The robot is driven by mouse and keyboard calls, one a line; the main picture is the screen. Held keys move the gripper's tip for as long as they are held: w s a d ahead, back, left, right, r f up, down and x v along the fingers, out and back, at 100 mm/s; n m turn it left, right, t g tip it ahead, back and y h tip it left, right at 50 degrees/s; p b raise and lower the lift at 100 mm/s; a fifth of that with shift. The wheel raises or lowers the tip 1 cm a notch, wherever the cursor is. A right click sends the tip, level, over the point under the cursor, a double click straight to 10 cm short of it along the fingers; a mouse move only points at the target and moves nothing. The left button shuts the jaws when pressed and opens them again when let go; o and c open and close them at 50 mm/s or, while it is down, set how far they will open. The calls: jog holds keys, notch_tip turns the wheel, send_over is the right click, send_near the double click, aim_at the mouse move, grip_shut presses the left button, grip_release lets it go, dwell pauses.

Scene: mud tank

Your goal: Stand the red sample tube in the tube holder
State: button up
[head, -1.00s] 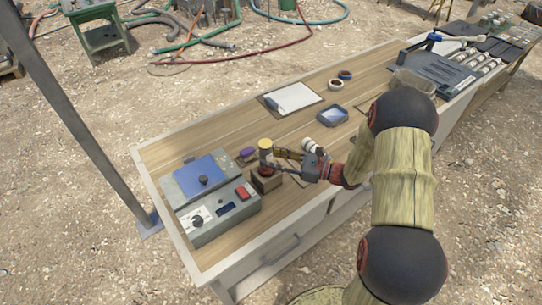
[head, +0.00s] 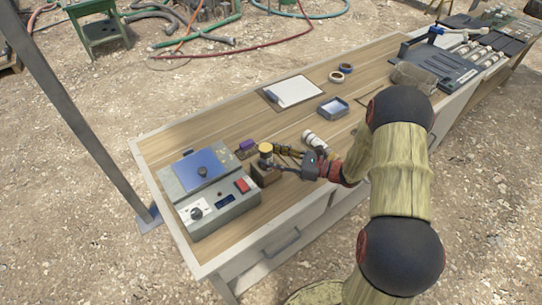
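The red sample tube shows mainly as its yellow cap (head: 265,148), upright over the small brown tube holder (head: 266,176) near the table's front edge. Its body below the cap is mostly hidden, and I see little red. The cap sits close above the holder's top, and the tube looks lowered into it. My gripper (head: 275,160) reaches in from the right. One finger is just right of the cap and the other lower, by the holder's top. I cannot tell whether the fingers press on the tube.
A grey-blue control box (head: 208,190) stands left of the holder. A small purple item (head: 246,145) lies behind it. A white cylinder (head: 314,140) lies near my gripper. The back left tabletop is clear.

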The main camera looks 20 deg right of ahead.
jog(key=o, duration=0.3)
jog(key=v, duration=1.2)
dwell(0.8)
